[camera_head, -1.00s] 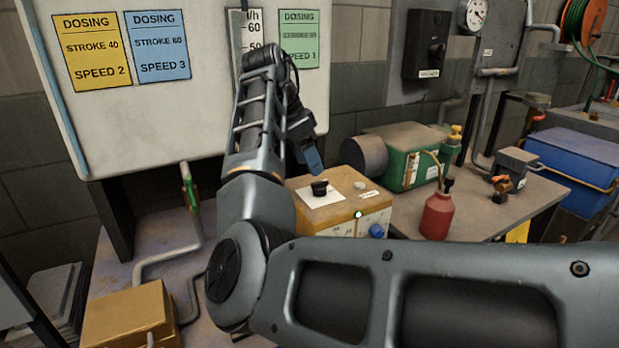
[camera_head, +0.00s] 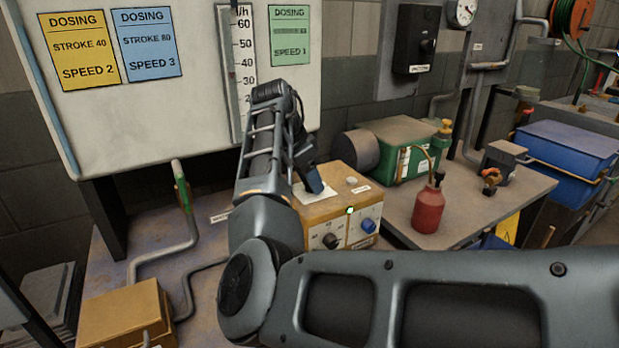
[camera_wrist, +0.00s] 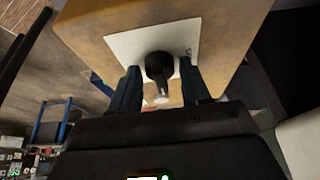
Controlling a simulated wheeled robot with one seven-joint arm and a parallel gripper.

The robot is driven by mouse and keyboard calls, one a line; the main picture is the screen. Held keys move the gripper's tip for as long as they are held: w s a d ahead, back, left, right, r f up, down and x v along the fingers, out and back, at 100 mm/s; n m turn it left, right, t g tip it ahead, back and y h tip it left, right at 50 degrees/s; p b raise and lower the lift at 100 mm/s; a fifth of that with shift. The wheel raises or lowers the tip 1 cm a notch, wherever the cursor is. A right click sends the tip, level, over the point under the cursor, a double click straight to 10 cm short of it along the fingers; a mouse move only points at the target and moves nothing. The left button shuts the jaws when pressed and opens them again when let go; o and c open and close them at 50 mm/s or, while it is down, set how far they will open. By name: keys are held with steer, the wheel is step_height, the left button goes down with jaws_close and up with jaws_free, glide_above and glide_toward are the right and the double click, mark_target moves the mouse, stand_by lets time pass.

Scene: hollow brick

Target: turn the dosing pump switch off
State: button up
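The dosing pump (camera_head: 323,211) is a yellow-tan box on the bench, with a green lamp (camera_head: 350,211) lit at its front top edge. Its switch (camera_wrist: 158,66) is a black knob with a pale-tipped pointer, on a white plate (camera_wrist: 124,46) on the pump's top. My gripper (camera_head: 314,186) is down at that plate and hides the switch in the head view. In the wrist view my gripper (camera_wrist: 157,80) is open, with one finger on each side of the knob. Gaps show between knob and fingers; I cannot tell the fingertips' exact height.
The pump's front has a black dial (camera_head: 332,241) and a blue dial (camera_head: 369,225). A red bottle (camera_head: 428,208) and a green machine (camera_head: 402,150) stand to the right. A whiteboard (camera_head: 150,120) with dosing cards is behind. A pipe with a green handle (camera_head: 182,190) rises at left.

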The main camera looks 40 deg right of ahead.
steer(key=c, duration=0.7)
steer(key=shift+r+n+p, duration=0.1)
steer(key=shift+n+p, duration=0.2)
steer(key=shift+p, duration=0.05)
steer(key=shift+s+r+n+t+p, duration=0.15)
steer(key=shift+n+t+p, duration=0.25)
steer(key=shift+n+p, duration=0.5)
steer(key=n+t+p, duration=0.1)
steer(key=n+p, duration=0.2)
steer(key=shift+s+n, duration=0.1)
steer(key=shift+n, duration=0.2)
steer(key=n+t, duration=0.1)
steer(key=n, duration=0.1)
steer(key=shift+n+p, duration=0.3)
steer(key=shift+p, duration=0.1)
steer(key=n, duration=0.1)
steer(key=n+t+y, duration=0.1)
steer(key=n, duration=0.1)
steer(key=shift+s+d+f+n+t, duration=0.1)
steer(key=shift+d+f+n+t, duration=0.1)
steer(key=shift+n+t, duration=0.1)
steer(key=n+y, duration=0.1)
steer(key=n, duration=0.1)
steer(key=n+t, duration=0.1)
steer(key=n, duration=0.2)
steer(key=shift+n+y, duration=0.3)
steer(key=shift+y, duration=0.1)
